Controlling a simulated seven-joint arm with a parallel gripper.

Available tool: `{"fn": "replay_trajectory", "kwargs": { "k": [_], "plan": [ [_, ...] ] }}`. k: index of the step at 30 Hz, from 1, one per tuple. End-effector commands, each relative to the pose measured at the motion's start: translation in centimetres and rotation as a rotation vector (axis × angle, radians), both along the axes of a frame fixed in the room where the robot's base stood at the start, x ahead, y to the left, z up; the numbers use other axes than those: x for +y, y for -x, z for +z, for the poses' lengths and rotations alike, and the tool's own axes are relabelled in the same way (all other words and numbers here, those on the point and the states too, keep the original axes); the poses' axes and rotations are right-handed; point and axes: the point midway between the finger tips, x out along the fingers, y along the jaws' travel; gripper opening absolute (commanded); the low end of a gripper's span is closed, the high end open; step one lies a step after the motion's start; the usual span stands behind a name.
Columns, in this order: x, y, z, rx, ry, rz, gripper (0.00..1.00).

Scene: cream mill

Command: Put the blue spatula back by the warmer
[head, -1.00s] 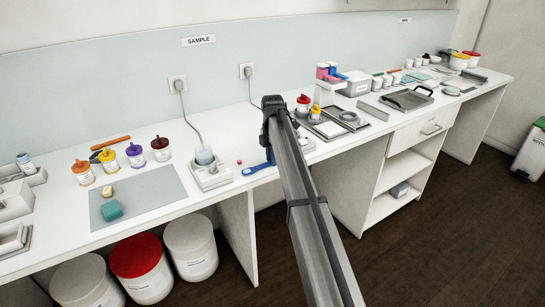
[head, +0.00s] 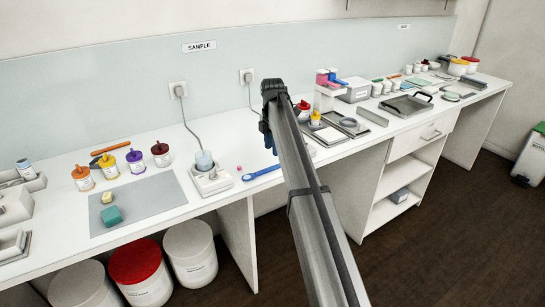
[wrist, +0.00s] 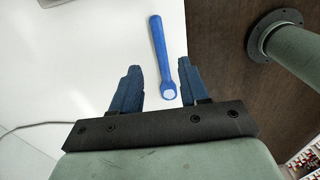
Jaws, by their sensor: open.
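The blue spatula (head: 262,173) lies flat on the white counter, just right of the warmer (head: 211,180), a small white device with a beaker on it. Its right end is close to the arm, and a small pink item lies behind its left end. My gripper (head: 269,146) is above the counter beside the spatula's right end, partly hidden by my arm. In the wrist view my gripper (wrist: 158,66) is open and empty. The spatula (wrist: 160,45) shows beyond and between its blue fingers, with a pale round spot at its near end. The warmer's body is out of the wrist view.
A grey mat (head: 138,203) with a teal block lies left of the warmer, with several colored-lid jars behind it. A cord (head: 190,125) runs from the wall socket to the warmer. A tray (head: 328,132) and jars stand right of my arm.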

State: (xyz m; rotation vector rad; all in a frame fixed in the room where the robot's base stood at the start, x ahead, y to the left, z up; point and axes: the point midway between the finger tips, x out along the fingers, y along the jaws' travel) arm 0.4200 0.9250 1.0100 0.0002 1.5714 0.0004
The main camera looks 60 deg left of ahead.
Motion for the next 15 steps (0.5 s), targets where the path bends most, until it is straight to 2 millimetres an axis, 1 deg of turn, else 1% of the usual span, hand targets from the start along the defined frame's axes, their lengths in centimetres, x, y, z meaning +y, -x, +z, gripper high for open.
{"fn": "replay_trajectory", "kwargs": {
  "k": [1, 6, 10, 15],
  "plan": [
    [0.1, -0.1, 1.1, -0.001, -0.002, 0.000, 0.45],
    [0.1, 0.0, 3.3, 0.000, -0.001, 0.000, 0.45],
    [0.0, 0.0, 4.3, 0.000, 0.000, 0.000, 0.45],
    [0.0, 0.0, 4.7, 0.000, 0.001, 0.000, 0.45]
  ]
}}
